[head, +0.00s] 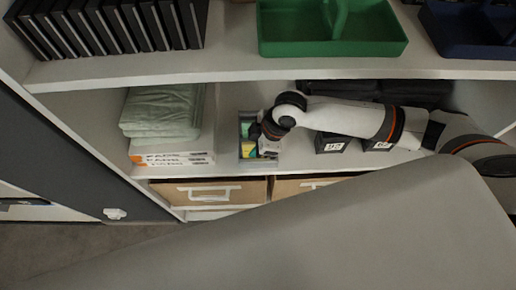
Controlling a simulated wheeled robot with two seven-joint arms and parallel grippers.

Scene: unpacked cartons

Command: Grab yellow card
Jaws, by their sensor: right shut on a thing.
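A small grey box (242,118) stands on the middle shelf, with a green card (246,129) toward its back and a yellow card (248,151) toward its front. My right arm reaches in from the right along the shelf. Its gripper (266,148) points down into the right side of the box, at the yellow card, and is shut on it. The fingertips and the card's held edge are mostly hidden by the gripper. My left gripper is out of view.
Folded green cloth (162,111) lies on white boxes (172,159) left of the grey box. Black boxes (331,142) stand behind and under my right arm. A green caddy (333,47) sits on the upper shelf (230,70). Cardboard drawers (225,191) are below.

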